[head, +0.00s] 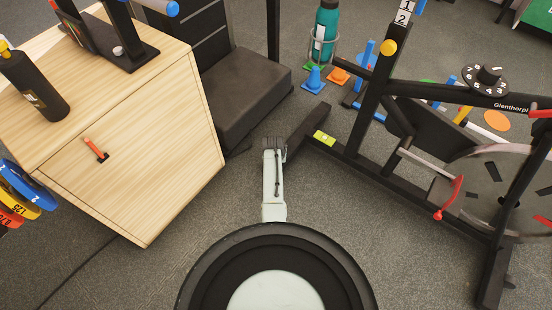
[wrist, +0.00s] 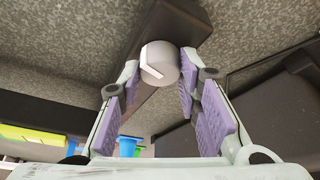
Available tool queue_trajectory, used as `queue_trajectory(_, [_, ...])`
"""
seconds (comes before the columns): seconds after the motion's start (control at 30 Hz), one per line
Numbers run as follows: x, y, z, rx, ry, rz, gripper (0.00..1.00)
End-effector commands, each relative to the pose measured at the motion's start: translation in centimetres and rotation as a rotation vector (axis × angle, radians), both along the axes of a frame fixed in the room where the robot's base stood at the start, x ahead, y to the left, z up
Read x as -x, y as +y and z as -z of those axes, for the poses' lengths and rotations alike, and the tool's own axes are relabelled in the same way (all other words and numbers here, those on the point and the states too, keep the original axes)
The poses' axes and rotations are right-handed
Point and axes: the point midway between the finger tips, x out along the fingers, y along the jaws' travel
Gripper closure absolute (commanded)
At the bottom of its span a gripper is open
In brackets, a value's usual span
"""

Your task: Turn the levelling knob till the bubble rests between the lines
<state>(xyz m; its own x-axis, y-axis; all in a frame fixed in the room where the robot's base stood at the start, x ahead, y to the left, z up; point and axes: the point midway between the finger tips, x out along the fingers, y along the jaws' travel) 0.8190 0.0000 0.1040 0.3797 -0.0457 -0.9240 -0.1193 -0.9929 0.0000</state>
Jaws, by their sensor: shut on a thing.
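The levelling knob (wrist: 160,68) is a pale grey round cap with a white line on its face, at the end of a dark beam in the wrist view. My gripper (wrist: 160,78) is shut on it, with the fingertips at its two sides. In the head view my gripper (head: 275,146) is beside the end of the bike's black foot bar (head: 312,131), and the knob is hidden there. A small yellow-green level (head: 324,138) sits on that bar, to the right of my gripper. Its bubble and lines are too small to make out.
The black exercise bike frame (head: 375,95) stands to the right, with a red lever (head: 450,200). A wooden cabinet (head: 140,135) is at left and a black padded bench (head: 240,90) behind. Small cones (head: 314,80) stand beyond the bar. Grey floor is clear in front.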

Motion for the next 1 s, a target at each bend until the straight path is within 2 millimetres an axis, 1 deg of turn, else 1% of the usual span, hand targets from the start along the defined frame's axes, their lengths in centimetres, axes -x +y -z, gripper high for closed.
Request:
queue_trajectory(0.2, [-0.10, -0.04, -0.04, 0.000, -0.002, 0.001, 0.97])
queue_trajectory(0.23, [-0.10, -0.04, -0.04, 0.000, -0.003, 0.001, 0.68])
queue_trajectory(0.5, [-0.05, -0.03, -0.02, 0.000, -0.001, 0.001, 0.50])
queue_trajectory(0.53, [-0.05, -0.02, -0.02, 0.000, -0.001, 0.001, 0.49])
queue_trajectory(0.87, [-0.03, 0.03, 0.01, 0.000, -0.001, 0.008, 0.49])
queue_trajectory(1.0, [-0.07, 0.13, 0.08, 0.001, -0.002, 0.059, 0.49])
